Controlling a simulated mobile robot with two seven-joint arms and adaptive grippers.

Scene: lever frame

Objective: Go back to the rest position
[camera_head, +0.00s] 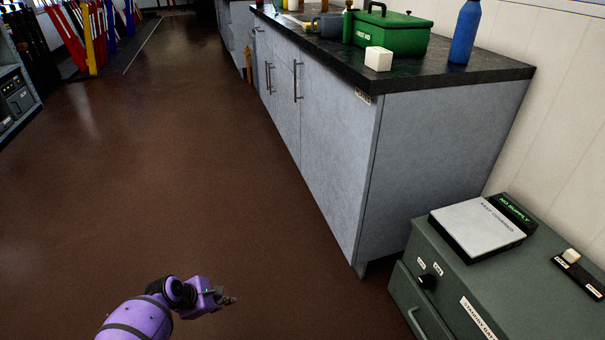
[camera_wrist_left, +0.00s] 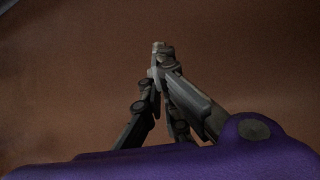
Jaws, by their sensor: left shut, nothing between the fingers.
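My left gripper (camera_head: 229,300) is at the bottom of the head view, on a purple arm, over bare brown floor. Its fingers are closed together with nothing between them. In the left wrist view the closed fingertips (camera_wrist_left: 160,50) point away over plain brown floor. The gripper touches nothing. My right gripper is not in either view.
A grey counter (camera_head: 340,150) stands to the right, with a green first-aid box (camera_head: 392,33), a white cube (camera_head: 378,59) and a blue bottle (camera_head: 465,32) on top. A green-grey cabinet (camera_head: 455,275) is at the lower right. Coloured levers (camera_head: 90,38) stand at the far left. The floor between is clear.

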